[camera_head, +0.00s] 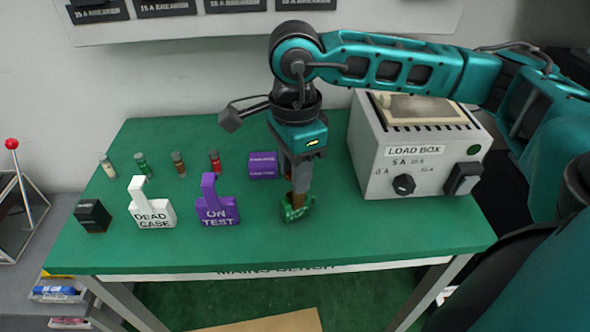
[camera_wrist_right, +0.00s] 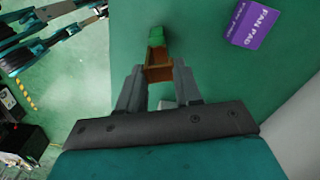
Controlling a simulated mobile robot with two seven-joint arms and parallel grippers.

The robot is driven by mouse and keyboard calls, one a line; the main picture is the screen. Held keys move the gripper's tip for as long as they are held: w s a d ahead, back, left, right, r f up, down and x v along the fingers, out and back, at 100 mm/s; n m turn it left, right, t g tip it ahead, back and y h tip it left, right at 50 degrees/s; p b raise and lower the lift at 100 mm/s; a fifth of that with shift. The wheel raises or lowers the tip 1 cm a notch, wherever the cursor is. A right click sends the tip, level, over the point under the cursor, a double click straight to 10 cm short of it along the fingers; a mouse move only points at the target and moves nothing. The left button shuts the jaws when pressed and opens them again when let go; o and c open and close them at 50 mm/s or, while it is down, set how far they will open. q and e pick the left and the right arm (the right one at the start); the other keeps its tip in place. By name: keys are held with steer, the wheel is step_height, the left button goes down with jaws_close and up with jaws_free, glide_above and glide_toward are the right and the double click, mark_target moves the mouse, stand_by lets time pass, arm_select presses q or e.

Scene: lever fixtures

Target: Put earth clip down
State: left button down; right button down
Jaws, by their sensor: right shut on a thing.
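The earth clip (camera_head: 296,211), green with a brown upper part, is upright at the bench top near the middle front. I cannot tell whether it touches the green surface. My right gripper (camera_head: 299,187) points down from above and is shut on the clip's brown part. In the right wrist view the clip (camera_wrist_right: 157,62) stands out between the two grey fingers of the right gripper (camera_wrist_right: 158,77). The fingers hide part of it. My left gripper is not in view.
A grey load box (camera_head: 420,155) stands to the right. A purple pad (camera_head: 263,165) lies behind the clip. Purple "ON TEST" (camera_head: 217,205) and white "DEAD CASE" (camera_head: 152,208) pieces, a black block (camera_head: 92,216) and several small cylinders are left. The green bench (camera_head: 370,230) is clear at front right.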

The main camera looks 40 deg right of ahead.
steer(key=shift+f, duration=0.3)
steer(key=shift+f, duration=0.2)
steer(key=c, duration=1.1)
jaws_free()
steer(key=o, duration=0.3)
steer(key=shift+r, duration=0.1)
steer(key=shift+o, duration=0.2)
steer(key=shift+r, duration=0.4)
step_height(320, 180, up, 12)
steer(key=shift+f, duration=0.25)
